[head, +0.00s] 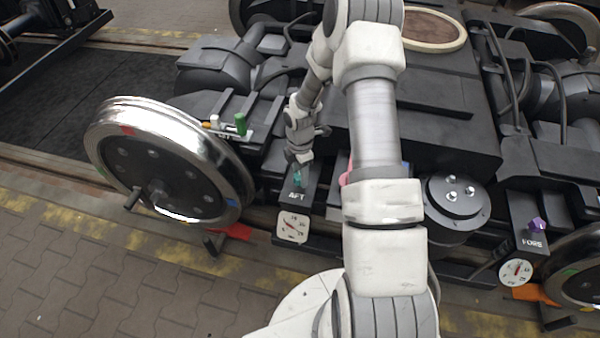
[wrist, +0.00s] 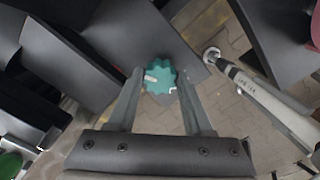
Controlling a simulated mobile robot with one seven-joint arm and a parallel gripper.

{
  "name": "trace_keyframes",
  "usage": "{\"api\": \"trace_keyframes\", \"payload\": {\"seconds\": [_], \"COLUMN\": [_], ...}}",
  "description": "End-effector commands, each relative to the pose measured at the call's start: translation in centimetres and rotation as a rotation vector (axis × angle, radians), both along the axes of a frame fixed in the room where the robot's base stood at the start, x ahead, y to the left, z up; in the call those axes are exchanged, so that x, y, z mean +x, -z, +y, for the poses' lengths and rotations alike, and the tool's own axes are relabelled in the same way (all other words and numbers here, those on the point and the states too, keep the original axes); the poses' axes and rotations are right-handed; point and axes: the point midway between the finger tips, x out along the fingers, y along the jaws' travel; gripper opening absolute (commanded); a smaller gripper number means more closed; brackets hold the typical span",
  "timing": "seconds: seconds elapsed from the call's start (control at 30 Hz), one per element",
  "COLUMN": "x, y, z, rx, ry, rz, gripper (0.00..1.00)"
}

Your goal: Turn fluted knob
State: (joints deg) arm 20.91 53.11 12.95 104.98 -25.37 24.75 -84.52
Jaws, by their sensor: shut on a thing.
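A teal fluted knob (wrist: 160,76) with a white mark on its top sits between the fingers of my gripper (wrist: 160,92) in the wrist view. My gripper is shut on it, one finger on each side. In the head view the teal knob (head: 298,179) shows on the black AFT box (head: 297,196), just below my gripper (head: 299,163).
A large steel wheel (head: 165,165) stands left of the AFT box. A black cylinder (head: 453,205) stands to the right. Paved floor (head: 90,270) is free in front.

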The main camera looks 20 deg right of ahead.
Motion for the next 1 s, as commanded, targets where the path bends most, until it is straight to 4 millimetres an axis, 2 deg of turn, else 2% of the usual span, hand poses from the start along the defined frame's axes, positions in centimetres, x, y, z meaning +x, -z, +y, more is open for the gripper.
{"api": "trace_keyframes", "payload": {"seconds": [1.0], "x": [0.01], "y": [-0.04], "z": [0.05], "rx": [0.0], "ry": [0.957], "rz": [-0.001], "gripper": [0.0]}}
